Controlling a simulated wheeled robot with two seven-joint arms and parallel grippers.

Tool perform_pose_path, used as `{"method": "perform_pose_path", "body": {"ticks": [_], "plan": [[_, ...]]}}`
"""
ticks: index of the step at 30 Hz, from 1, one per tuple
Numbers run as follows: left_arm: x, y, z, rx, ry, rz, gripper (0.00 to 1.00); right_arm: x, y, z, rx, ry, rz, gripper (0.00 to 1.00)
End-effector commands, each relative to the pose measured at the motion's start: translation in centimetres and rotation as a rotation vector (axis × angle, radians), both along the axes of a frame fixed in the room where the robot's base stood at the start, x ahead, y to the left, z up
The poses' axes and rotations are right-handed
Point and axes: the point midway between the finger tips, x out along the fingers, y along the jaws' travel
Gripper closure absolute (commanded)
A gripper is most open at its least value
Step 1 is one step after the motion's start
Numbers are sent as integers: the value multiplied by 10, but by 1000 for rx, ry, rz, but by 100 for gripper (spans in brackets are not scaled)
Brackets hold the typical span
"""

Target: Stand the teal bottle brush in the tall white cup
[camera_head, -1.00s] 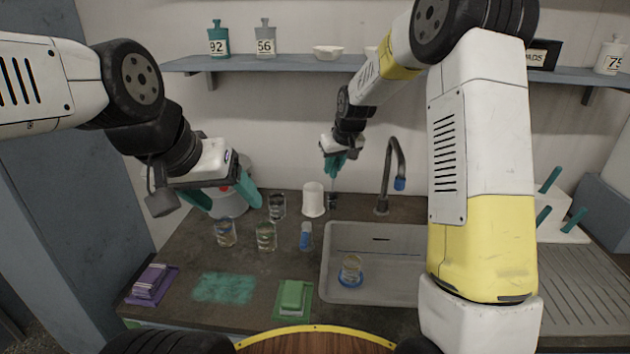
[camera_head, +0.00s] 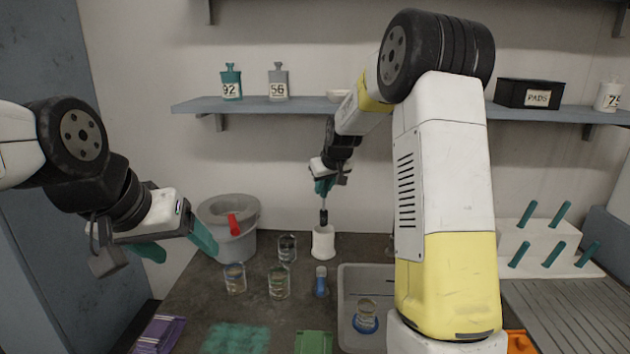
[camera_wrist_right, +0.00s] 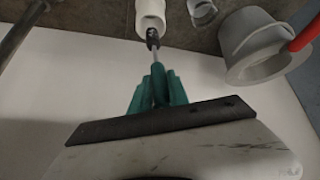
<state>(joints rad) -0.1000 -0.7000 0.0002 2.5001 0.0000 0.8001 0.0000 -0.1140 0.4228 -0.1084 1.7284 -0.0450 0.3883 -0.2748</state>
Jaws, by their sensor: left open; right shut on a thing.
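The tall white cup (camera_head: 323,243) stands on the dark counter left of the tap area; it also shows at the top of the right wrist view (camera_wrist_right: 150,14). My right gripper (camera_head: 323,187) is above the cup, its teal fingers (camera_wrist_right: 158,88) shut on the bottle brush. The brush's thin shaft and dark head (camera_head: 323,217) point down, roughly upright, with the head at the cup's rim. I cannot tell whether its tip is inside. The handle is mostly hidden between the fingers. My left gripper (camera_head: 176,247) is open and empty, over the counter's left side.
Several glass jars (camera_head: 279,282) and a small blue item (camera_head: 321,281) stand before the cup. A grey bucket (camera_head: 232,243) with a red handle is to its left. The sink (camera_head: 348,300) is to its right, partly hidden by my arm. A shelf (camera_head: 300,106) runs above.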

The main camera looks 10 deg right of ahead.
Motion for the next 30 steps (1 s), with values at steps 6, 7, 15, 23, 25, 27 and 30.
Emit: {"method": "perform_pose_path", "body": {"ticks": [6, 7, 15, 23, 25, 27, 30], "plan": [[0, 0, 0, 0, 0, 0, 29, 4, -1, -18, -1, 2, 1, 100], [0, 0, 0, 0, 0, 0, 29, 4, -1, -20, -1, 1, 1, 100], [0, 0, 0, 0, 0, 0, 29, 9, -2, -42, 0, 1, 0, 100], [0, 0, 0, 0, 0, 0, 29, 14, -3, -61, -1, 2, 0, 100], [0, 0, 0, 0, 0, 0, 29, 15, -3, -65, -1, 2, 0, 100], [0, 0, 0, 0, 0, 0, 29, 16, -3, -68, 0, 1, 0, 100], [0, 0, 0, 0, 0, 0, 29, 17, -4, -71, 0, 0, 0, 100]]}}
